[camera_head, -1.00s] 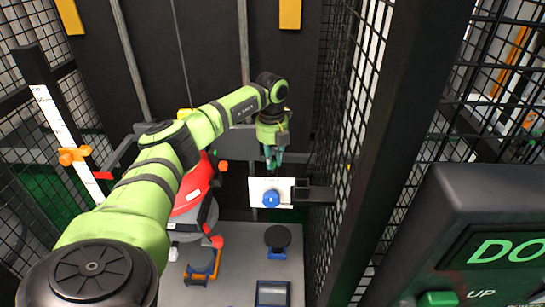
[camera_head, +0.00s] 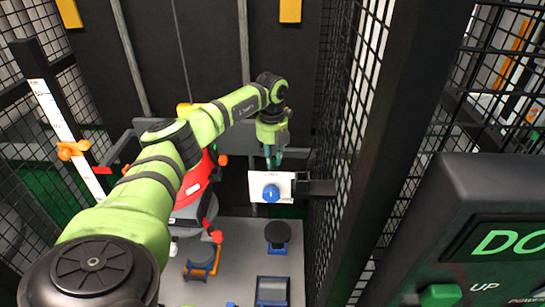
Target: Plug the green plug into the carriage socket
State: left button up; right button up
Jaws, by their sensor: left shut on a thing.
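My left gripper (camera_head: 273,157) points down in the middle of the camera_head view, at the upper edge of a white plate (camera_head: 261,181). It is shut on a small green-teal thing, which I take to be the green plug; the fingers hide most of it. The white plate carries a round blue part (camera_head: 271,193) and sits on a dark bracket from the right post. I cannot pick out the carriage socket for certain. Whether the plug touches the plate is not clear. My right gripper is not in view.
A red rounded body (camera_head: 198,185) stands left of the plate, partly behind my left arm. Mesh fencing and a black post (camera_head: 400,130) close off the right. A control panel (camera_head: 480,220) is at lower right.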

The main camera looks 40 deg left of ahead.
pick_arm(q)
jog(key=shift+f, duration=0.15)
jog(key=o, duration=0.9)
jog(key=shift+o, duration=0.2)
notch_tip(320, 180, up, 12)
jog(key=shift+s, duration=0.15)
